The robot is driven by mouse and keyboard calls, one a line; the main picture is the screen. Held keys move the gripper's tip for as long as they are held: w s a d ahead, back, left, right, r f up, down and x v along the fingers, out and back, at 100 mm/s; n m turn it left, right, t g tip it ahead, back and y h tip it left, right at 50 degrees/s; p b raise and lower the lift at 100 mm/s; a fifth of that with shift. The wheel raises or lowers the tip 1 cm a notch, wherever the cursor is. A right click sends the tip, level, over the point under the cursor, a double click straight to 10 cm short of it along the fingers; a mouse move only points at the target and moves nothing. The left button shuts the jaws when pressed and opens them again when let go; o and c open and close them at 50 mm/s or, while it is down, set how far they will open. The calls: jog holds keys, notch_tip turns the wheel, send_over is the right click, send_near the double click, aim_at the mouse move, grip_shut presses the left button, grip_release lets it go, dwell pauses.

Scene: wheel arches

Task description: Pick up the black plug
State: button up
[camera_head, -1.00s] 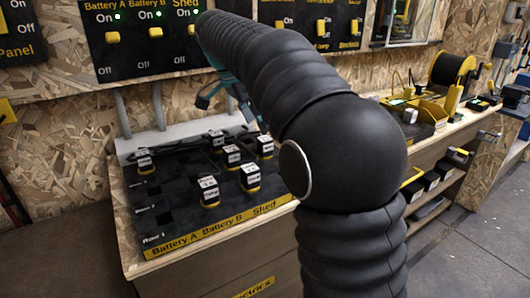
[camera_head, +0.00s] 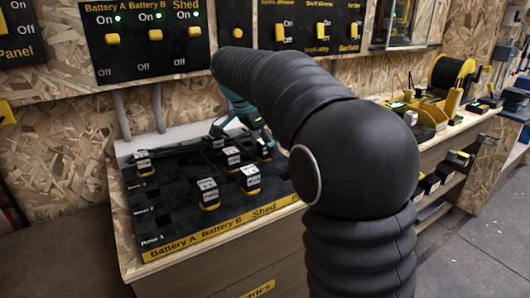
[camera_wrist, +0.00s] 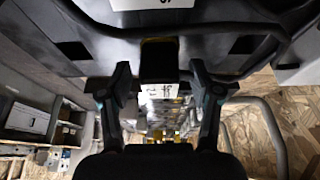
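Several black plugs with white labels and yellow bases stand on the black board (camera_head: 180,190). Two front plugs (camera_head: 208,194) (camera_head: 250,180) are clear of my gripper; others stand at middle (camera_head: 232,158) and far left (camera_head: 143,163). My teal-and-black gripper (camera_head: 243,132) is low over the board's back right, close to a plug (camera_head: 263,152) that it partly hides. In the wrist view my gripper (camera_wrist: 160,72) has its fingers apart. A black plug with a white label (camera_wrist: 159,66) shows between them, with gaps on both sides. I cannot tell its depth.
A switch panel (camera_head: 145,40) with green lights is on the chipboard wall behind the board. Grey conduits (camera_head: 158,108) run down to it. A bench with a yellow spool (camera_head: 452,75) and bins stands at right. The board's left side is mostly free.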

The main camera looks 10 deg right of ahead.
grip_shut()
jog(key=shift+r, duration=0.15)
